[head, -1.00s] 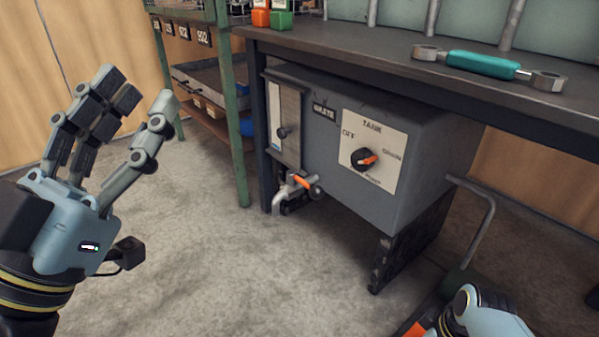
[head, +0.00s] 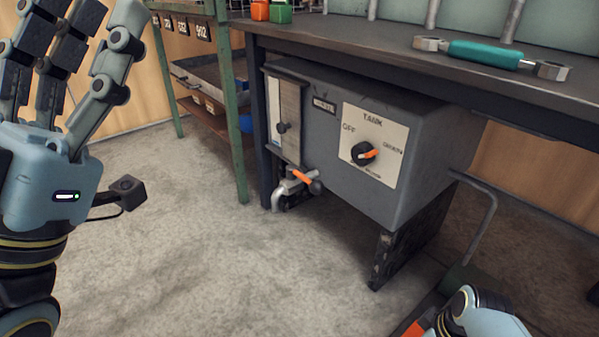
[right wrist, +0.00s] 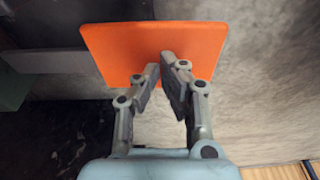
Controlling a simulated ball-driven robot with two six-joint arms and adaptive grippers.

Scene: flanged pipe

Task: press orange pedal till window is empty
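The orange pedal (right wrist: 205,38) is a flat plate in the right wrist view. A bit of orange (head: 415,329) shows at the bottom edge of the head view. My right gripper (right wrist: 162,72) is over the plate, fingertips drawn close together with nothing visible between them; I cannot tell whether they touch the plate. In the head view its body hides most of the pedal. The grey tank (head: 425,165) has a narrow window panel (head: 286,120) on its left front; its level is too small to read. My left gripper (head: 70,35) is open and empty at upper left, its tips partly cut off.
A tap with an orange lever (head: 303,178) sticks out below the window panel. A black knob with an orange pointer (head: 364,153) is on the tank's front. The workbench (head: 400,62) stands above, a green shelf rack (head: 228,90) at left. The concrete floor is clear in front.

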